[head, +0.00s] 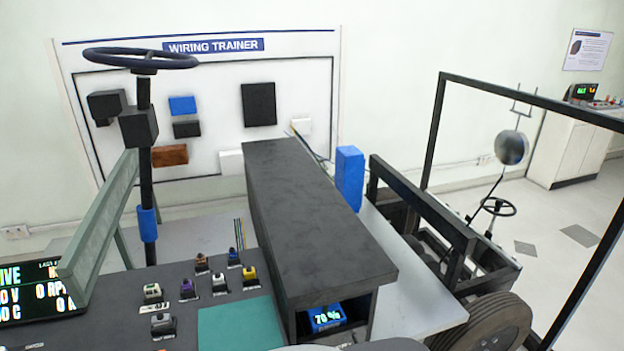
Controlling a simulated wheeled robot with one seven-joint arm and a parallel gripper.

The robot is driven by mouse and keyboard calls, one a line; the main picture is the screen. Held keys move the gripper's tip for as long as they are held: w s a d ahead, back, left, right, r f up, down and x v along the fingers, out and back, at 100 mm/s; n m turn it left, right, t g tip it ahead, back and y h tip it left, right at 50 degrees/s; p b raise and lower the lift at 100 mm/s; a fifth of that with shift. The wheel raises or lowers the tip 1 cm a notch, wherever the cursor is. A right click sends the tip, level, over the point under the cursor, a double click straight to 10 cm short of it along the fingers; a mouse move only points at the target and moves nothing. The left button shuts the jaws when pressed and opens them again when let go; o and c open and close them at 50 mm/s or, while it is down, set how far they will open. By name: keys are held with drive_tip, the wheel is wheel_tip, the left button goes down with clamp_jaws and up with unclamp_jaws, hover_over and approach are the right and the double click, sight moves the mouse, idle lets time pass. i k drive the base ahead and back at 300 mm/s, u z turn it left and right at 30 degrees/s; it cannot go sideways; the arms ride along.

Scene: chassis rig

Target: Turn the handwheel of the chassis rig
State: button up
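A dark blue-black wheel (165,65) lies nearly flat on top of an upright black column (145,185) at the left. A block sits on the column below the wheel, and a blue sleeve is lower down. A second, smaller black wheel (499,208) shows at the right, behind the black chassis frame (420,205). I cannot tell from this view which of the two is the handwheel. My gripper is not in view, and nothing is seen touching either wheel.
A grey console (110,325) with several coloured switches fills the lower left, beside a display (30,290). A long dark box (310,210) runs through the middle. A tyre (485,322) and a tall black frame (437,130) stand right. Open floor lies beyond.

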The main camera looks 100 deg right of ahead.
sight(499, 202)
drive_tip(key=z, duration=5.65)
drive_tip(key=i, duration=4.9)
